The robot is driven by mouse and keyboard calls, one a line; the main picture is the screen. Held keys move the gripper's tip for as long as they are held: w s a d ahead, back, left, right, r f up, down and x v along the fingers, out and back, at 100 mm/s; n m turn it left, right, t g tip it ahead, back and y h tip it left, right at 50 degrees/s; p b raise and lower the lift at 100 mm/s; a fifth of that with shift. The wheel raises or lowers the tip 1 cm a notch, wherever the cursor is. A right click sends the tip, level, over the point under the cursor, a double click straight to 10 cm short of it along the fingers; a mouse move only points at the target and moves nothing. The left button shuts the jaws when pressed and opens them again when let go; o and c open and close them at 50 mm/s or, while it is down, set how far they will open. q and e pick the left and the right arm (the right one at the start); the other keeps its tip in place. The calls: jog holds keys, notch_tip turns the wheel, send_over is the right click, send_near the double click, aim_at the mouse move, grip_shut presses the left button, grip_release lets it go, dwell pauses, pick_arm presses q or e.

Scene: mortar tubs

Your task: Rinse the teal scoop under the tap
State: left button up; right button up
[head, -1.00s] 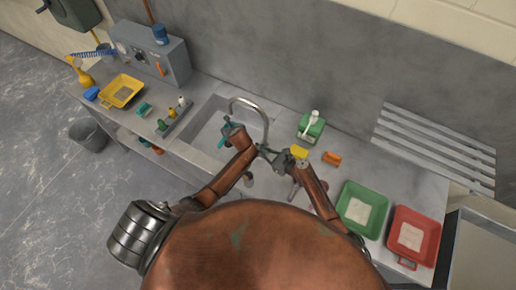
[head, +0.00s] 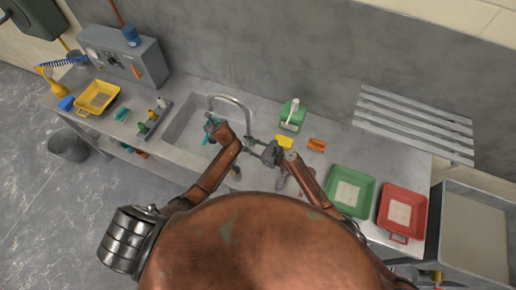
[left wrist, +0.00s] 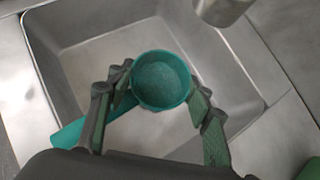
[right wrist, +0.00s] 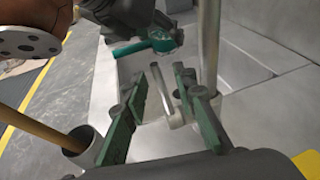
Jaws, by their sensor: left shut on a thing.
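The teal scoop (left wrist: 162,80) is in my left gripper (left wrist: 155,95), its round cup between the fingers and its handle pointing lower left. In the head view, my left gripper (head: 213,128) holds the scoop (head: 207,139) over the sink (head: 180,130). The tap's spout end (left wrist: 222,10) shows close beside the cup, at upper right; no water is visible. My right gripper (right wrist: 162,85) is open, with a metal lever (right wrist: 161,92) showing between its fingers; contact cannot be told. In the head view, the right gripper (head: 252,145) is just right of the tap (head: 235,98).
Green (head: 336,204) and red (head: 382,215) trays stand farther right. A yellow tray (head: 83,109) and grey control box (head: 112,60) stand left.

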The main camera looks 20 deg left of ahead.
jog(key=v, duration=1)
jog(key=shift+d, duration=0.15)
jog(key=shift+s+r, duration=0.1)
